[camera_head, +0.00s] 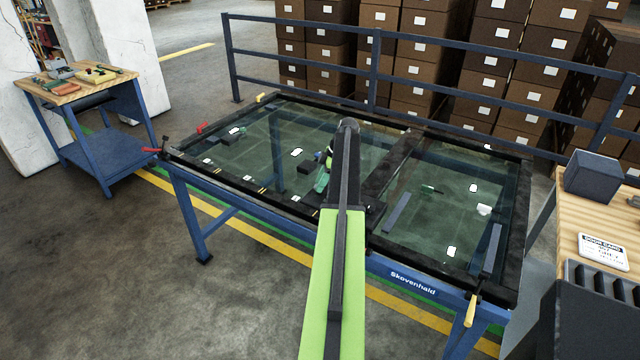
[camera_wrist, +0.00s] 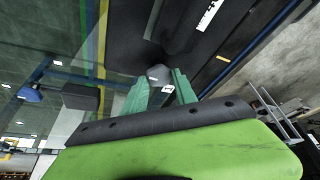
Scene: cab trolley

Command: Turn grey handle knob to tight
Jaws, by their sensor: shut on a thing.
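The grey knob (camera_wrist: 158,74) shows in the wrist view between the tips of my gripper's two green fingers. My gripper (camera_wrist: 162,86) is shut on it. A small white label with a dark mark sits by the right fingertip. In the head view my gripper (camera_head: 325,172) is low over the black-framed glass panel (camera_head: 268,192), partly behind my own green arm. The grey knob cannot be made out there. Which way the knob points, and any tight mark, cannot be told.
The panel lies on a blue trolley (camera_head: 188,214) with a rail (camera_head: 300,25) behind it. Red handles (camera_head: 201,128) and a yellow handle (camera_head: 471,310) stick out at its edges. A tool bench (camera_head: 75,85) stands left; a wooden table with a door card (camera_head: 604,250) stands right.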

